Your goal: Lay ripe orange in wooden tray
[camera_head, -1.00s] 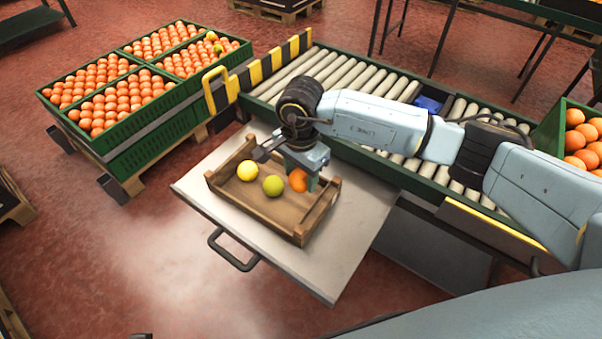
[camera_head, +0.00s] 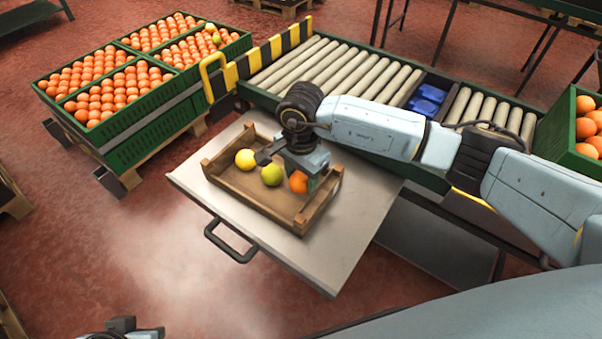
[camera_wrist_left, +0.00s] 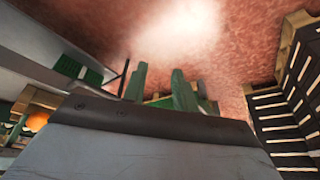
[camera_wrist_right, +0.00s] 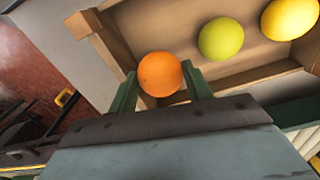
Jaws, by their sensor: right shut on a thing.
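The ripe orange (camera_head: 298,182) is between the fingers of my right gripper (camera_head: 304,180), at the right end of the wooden tray (camera_head: 257,207). In the right wrist view the orange (camera_wrist_right: 160,74) sits between both green fingers, inside the tray's walls; I cannot tell whether it touches the tray floor. A yellow fruit (camera_head: 245,159) and a green fruit (camera_head: 271,175) lie in the tray beside it. My left gripper (camera_head: 125,329) is partly seen at the bottom edge; in the left wrist view its fingers (camera_wrist_left: 159,88) are apart with nothing between them.
The tray stands on a metal table (camera_head: 330,252) with a black handle (camera_head: 231,243). Behind it is a roller conveyor (camera_head: 340,68) with a blue item (camera_head: 427,98). Green crates of oranges (camera_head: 140,125) stand at the left, another (camera_head: 565,140) at the right.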

